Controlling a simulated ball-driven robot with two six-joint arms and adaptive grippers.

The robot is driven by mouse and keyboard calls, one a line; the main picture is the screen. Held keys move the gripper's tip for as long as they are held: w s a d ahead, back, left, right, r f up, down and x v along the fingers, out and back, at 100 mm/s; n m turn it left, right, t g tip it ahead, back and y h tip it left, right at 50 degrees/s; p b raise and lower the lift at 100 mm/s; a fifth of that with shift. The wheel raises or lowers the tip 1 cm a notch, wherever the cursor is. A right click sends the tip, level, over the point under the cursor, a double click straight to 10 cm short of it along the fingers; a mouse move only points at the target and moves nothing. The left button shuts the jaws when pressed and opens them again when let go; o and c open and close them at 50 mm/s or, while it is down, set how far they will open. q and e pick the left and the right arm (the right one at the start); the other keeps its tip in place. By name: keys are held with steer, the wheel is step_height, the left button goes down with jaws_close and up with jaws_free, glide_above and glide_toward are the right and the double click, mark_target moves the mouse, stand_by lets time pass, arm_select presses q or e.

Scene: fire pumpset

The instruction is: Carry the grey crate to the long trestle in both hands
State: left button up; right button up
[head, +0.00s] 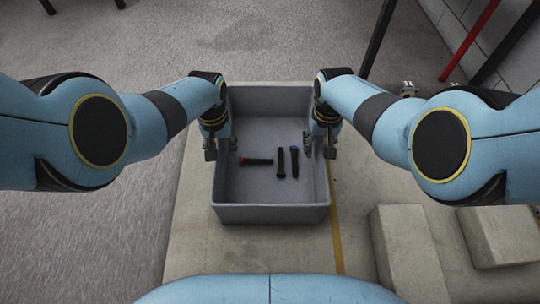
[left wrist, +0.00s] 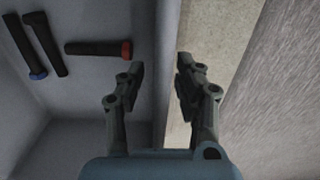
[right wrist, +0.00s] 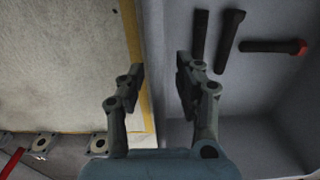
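The grey crate (head: 270,214) is an open box standing level on a pale concrete surface in the head view. My left gripper (head: 210,152) is at its left wall and my right gripper (head: 320,150) at its right wall. In the left wrist view my left gripper (left wrist: 157,75) has its fingers apart, with the crate wall between them. In the right wrist view my right gripper (right wrist: 160,75) also has its fingers apart across the opposite wall. Neither visibly pinches the wall. I cannot identify the long trestle in these views.
Three dark torch-like items lie in the crate, one red-ended (head: 256,161), one blue-ended (head: 294,161), one plain (head: 281,162). Concrete blocks (head: 408,250) stand at the lower right. Dark posts and a red pipe (head: 470,40) are at the upper right. Open floor (head: 100,240) lies to the left.

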arm_select(q)
jaws_close()
arm_select(e)
jaws_close()
arm_select(q)
steer(key=shift+r, duration=0.1)
arm_select(e)
steer(key=shift+r, duration=0.1)
